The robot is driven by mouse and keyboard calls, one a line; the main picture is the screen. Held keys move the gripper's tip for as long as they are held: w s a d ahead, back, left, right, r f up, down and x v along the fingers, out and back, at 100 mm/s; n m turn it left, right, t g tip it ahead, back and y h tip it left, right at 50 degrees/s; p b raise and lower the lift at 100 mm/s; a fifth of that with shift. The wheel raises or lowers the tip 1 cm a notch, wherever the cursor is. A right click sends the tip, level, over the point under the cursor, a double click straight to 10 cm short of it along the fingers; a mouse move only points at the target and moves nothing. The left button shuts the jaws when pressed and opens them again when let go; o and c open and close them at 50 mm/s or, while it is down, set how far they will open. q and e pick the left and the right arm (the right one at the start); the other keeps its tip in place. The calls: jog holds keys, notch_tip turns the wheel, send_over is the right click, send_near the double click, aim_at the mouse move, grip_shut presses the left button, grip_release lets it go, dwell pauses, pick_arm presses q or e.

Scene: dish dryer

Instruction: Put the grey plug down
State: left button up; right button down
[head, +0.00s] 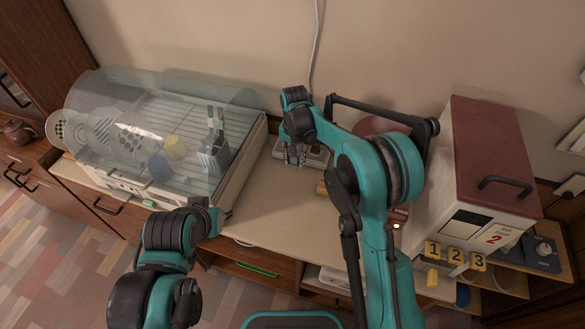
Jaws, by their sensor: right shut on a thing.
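My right gripper (296,157) reaches down over the back of the counter, beside the wall. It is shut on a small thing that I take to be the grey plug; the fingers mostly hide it. A grey socket block (318,158) lies right under and beside these fingers. I cannot tell whether the plug touches it. My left gripper (225,213) is low at the counter's front edge, near the dish dryer's right front corner. Its fingers are too small and dark to show whether they are open.
The dish dryer (245,165), with a clear cover, plates and cups, fills the counter's left. The counter (262,205) is bare between dryer and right arm. A white cabinet with a maroon top (495,150) stands right. A pale cable (316,45) runs down the wall.

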aim_at(292, 173)
jog(key=shift+w+a+f, duration=0.4)
jog(key=shift+w+f, duration=0.05)
jog(key=shift+w, duration=0.1)
notch_tip(292, 173, down, 4)
jog(key=shift+f+b, duration=0.1)
jog(key=shift+b, duration=0.85)
jog(key=shift+f+b, duration=0.4)
jog(key=shift+f, duration=0.05)
jog(key=c, duration=1.1)
grip_release()
jog(key=shift+c, duration=0.2)
jog(key=shift+r, duration=0.15)
